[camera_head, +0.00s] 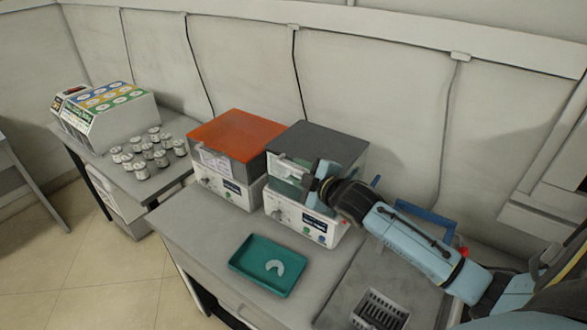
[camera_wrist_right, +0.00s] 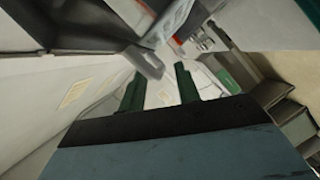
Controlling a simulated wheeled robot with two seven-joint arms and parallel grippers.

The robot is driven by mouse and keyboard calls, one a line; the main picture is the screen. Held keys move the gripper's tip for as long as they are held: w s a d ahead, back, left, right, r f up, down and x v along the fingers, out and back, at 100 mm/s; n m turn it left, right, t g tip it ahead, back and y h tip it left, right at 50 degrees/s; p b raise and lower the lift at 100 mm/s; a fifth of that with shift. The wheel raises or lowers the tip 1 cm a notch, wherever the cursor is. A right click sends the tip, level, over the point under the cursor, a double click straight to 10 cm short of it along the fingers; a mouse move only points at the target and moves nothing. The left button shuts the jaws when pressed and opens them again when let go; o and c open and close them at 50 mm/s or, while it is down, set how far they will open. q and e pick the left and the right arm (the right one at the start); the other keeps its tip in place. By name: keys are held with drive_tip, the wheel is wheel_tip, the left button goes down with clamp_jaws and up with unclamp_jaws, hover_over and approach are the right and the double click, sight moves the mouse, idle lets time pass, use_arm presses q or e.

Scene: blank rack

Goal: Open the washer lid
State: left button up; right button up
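Two box-shaped machines stand side by side on the bench in the head view. One has an orange lid (camera_head: 240,132) and the other a dark grey lid (camera_head: 318,143); both lids look closed. I cannot tell from labels which is the washer. My right gripper (camera_head: 312,182) is at the upper front of the grey-lidded machine, near its lid's front edge, and hides part of that front. In the right wrist view its two dark green fingers (camera_wrist_right: 160,88) stand apart with no object clearly held between them. Contact with the lid cannot be told. My left gripper is not in view.
A teal tray (camera_head: 250,281) with a pale crescent-shaped piece lies in front of the machines. A slotted grey rack (camera_head: 379,312) sits at the lower right. Several small jars (camera_head: 142,173) and a coloured-top box (camera_head: 106,112) stand on the left bench. Bench space left of the tray is clear.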

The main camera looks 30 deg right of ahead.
drive_tip(key=shift+x, duration=0.95)
drive_tip(key=shift+w+f, duration=0.1)
drive_tip(key=shift+w, duration=0.2)
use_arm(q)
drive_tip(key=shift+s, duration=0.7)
use_arm(e)
clamp_jaws()
